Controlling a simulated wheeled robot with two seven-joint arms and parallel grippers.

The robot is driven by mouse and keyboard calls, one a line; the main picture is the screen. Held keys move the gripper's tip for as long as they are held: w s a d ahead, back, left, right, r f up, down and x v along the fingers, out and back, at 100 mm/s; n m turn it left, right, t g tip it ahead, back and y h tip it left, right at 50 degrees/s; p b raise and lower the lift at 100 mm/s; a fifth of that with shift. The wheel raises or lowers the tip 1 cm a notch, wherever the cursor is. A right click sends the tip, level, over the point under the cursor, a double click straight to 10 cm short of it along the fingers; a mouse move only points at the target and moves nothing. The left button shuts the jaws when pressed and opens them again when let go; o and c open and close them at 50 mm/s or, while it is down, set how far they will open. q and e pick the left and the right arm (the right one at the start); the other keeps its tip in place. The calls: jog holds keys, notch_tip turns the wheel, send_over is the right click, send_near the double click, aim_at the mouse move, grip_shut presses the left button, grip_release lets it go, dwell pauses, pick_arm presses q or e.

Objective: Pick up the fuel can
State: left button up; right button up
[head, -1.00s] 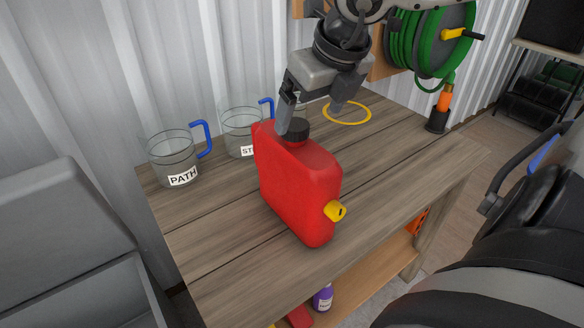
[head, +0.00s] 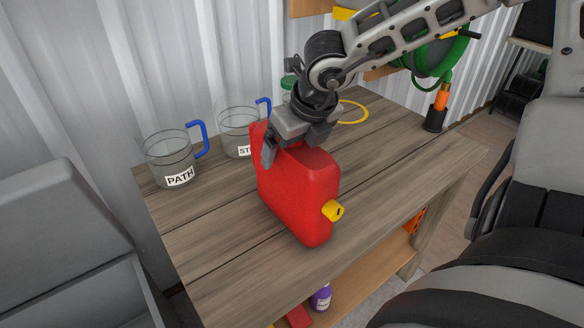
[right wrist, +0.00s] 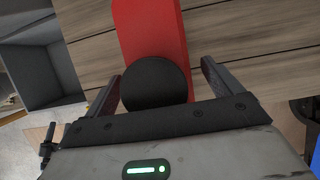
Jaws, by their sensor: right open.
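The red fuel can (head: 297,195) stands upright on the wooden workbench (head: 215,245), with a yellow cap (head: 333,211) on its near right side. My right gripper (head: 290,150) is at the top of the can and hides its black cap in the head view. In the right wrist view the round black cap (right wrist: 156,82) lies between the two open fingers, with the red can (right wrist: 150,28) beyond it. The fingers stand on either side of the cap, with a gap visible on the right. My left gripper is not in view.
Two clear jugs with blue handles, one labelled PATH (head: 170,158) and one partly hidden (head: 236,130), stand left of the can. A yellow ring (head: 353,112) and an orange-and-black object (head: 437,108) are at the back right. The bench front is clear.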

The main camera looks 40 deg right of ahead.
jog(key=shift+r, duration=0.1)
grip_shut()
